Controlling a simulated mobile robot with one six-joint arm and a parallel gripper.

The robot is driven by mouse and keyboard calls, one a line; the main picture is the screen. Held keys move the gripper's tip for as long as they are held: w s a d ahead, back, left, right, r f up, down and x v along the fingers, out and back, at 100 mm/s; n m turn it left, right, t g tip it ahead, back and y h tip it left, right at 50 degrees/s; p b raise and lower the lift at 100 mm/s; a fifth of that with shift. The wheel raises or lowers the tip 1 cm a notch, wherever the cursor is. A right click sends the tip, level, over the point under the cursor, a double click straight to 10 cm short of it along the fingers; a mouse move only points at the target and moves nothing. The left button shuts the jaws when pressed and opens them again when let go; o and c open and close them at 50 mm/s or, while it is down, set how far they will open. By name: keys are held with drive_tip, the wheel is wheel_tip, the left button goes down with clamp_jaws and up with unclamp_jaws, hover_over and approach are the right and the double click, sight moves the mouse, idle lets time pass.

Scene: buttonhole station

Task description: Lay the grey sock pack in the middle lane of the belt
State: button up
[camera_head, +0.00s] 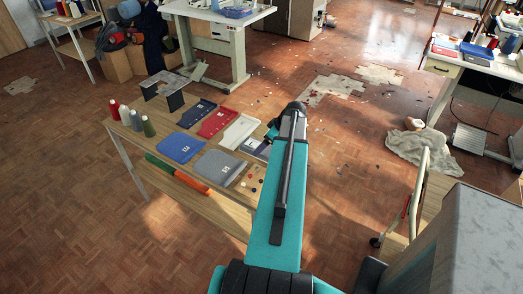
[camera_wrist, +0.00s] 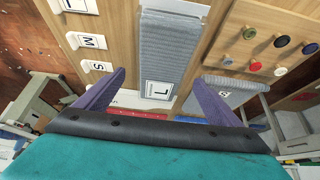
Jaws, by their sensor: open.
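A long grey ribbed pack (camera_wrist: 167,48) with a white label marked L shows in the upper middle of the wrist view. It looks like the grey sock pack. My gripper (camera_wrist: 158,76) is open, with one purple finger to each side of the pack's labelled end in the picture. I cannot tell how far above it the fingers are. A second grey folded pack (camera_wrist: 232,83) with a label is right of it; in the head view a grey pack (camera_head: 218,167) lies on the wooden table. My arm hides part of the table there. I cannot clearly make out a belt.
The table (camera_head: 232,219) also holds blue (camera_head: 180,147), red (camera_head: 217,122) and white (camera_head: 239,131) packs. Thread spools (camera_head: 148,127) stand at its left end. In the wrist view, a button board (camera_wrist: 270,40) is right and size cards (camera_wrist: 92,41) are left.

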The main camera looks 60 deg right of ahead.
drive_tip(key=shift+p+x, duration=0.8)
drive_tip(key=shift+x, duration=1.2)
drive_tip(key=shift+a, duration=0.1)
drive_tip(key=c, duration=1.3)
drive_tip(key=shift+c, duration=0.2)
drive_tip(key=shift+r, duration=0.15)
